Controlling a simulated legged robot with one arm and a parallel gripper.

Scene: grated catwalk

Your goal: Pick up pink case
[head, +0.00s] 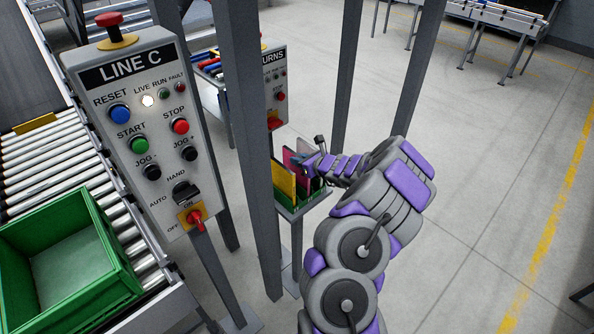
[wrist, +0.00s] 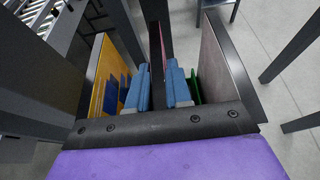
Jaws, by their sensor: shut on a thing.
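The pink case (head: 290,158) stands upright in a small rack (head: 303,210) in the head view, just behind a yellow case (head: 283,180). My gripper (head: 316,166) reaches in from the right at the top of the cases. In the wrist view its two blue fingers (wrist: 162,88) are close together on a thin upright edge. A narrow pink strip of the case (wrist: 163,48) shows beyond them. The gripper is shut on the pink case. Its lower part is hidden by the fingers and the neighbouring case.
The yellow case (wrist: 104,82) stands left of the fingers, and a green piece (wrist: 195,86) and pale panel (wrist: 222,68) stand right. Grey posts (head: 250,130) are close by. A LINE C control panel (head: 130,120) and green bin (head: 70,265) are at left. Floor at right is open.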

